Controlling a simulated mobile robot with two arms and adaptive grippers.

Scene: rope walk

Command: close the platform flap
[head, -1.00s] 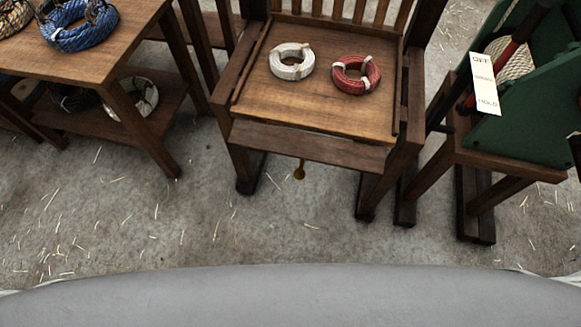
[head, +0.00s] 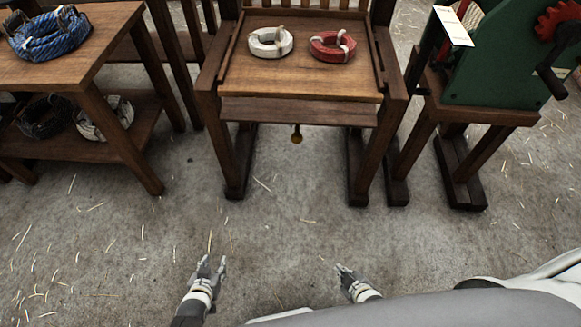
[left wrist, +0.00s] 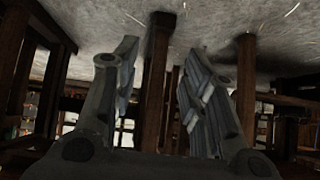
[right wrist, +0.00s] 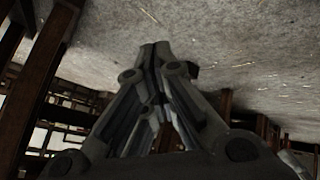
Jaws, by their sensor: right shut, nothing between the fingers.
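The wooden platform (head: 300,80) stands ahead of me with a white rope coil (head: 270,42) and a red rope coil (head: 332,46) lying on it. A plank-like flap (head: 297,112) runs along its front edge and shows its face towards me.
A wooden table (head: 90,45) with a blue rope coil (head: 48,36) stands on the left, with more coils on its lower shelf. A green machine (head: 490,70) with a red gear and a white label stands on the right. The straw-strewn floor before the platform is clear.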

